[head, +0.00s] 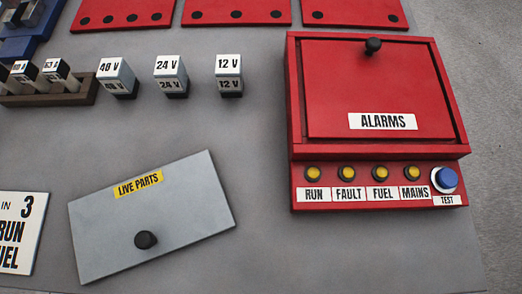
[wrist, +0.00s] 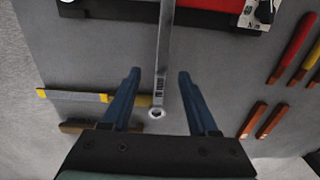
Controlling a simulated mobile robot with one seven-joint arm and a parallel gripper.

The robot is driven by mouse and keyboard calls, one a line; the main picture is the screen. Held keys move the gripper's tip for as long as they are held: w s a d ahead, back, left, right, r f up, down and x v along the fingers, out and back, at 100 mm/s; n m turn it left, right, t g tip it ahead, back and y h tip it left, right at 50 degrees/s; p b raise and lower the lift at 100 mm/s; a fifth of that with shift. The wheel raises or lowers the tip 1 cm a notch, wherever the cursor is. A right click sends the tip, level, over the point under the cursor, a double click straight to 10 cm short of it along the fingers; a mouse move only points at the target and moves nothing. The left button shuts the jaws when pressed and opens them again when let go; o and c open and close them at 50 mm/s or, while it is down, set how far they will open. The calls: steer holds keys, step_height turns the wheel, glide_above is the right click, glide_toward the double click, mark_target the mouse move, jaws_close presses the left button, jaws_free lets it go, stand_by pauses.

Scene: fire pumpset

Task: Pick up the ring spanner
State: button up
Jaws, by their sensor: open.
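The ring spanner (wrist: 163,60) is a long grey metal bar in the wrist view, running from the top edge down to a small ring end (wrist: 156,113). Lettering shows on its shaft. My gripper (wrist: 158,75) is open, with one blue finger on each side of the spanner and a visible gap on both sides. The ring end lies back between the fingers, toward the palm. I cannot tell the height of the fingers above the surface. The spanner's far end is out of view. Neither spanner nor gripper shows in the head view.
In the wrist view, a grey bar with yellow bands (wrist: 70,96) lies left, and a brown-handled tool (wrist: 85,126) is partly hidden. Red-handled tools (wrist: 295,45) and orange-brown pieces (wrist: 262,121) lie right. The head view shows the red alarms box (head: 380,85) and a grey plate (head: 190,205).

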steer(key=f+b, duration=0.1)
steer(key=f, duration=0.2)
steer(key=f+b, duration=0.2)
steer(key=shift+s+a+f, duration=0.1)
steer(key=shift+a+f, duration=0.1)
steer(key=shift+f, duration=0.2)
steer(key=shift+r, duration=0.1)
jaws_close()
stand_by(1.0)
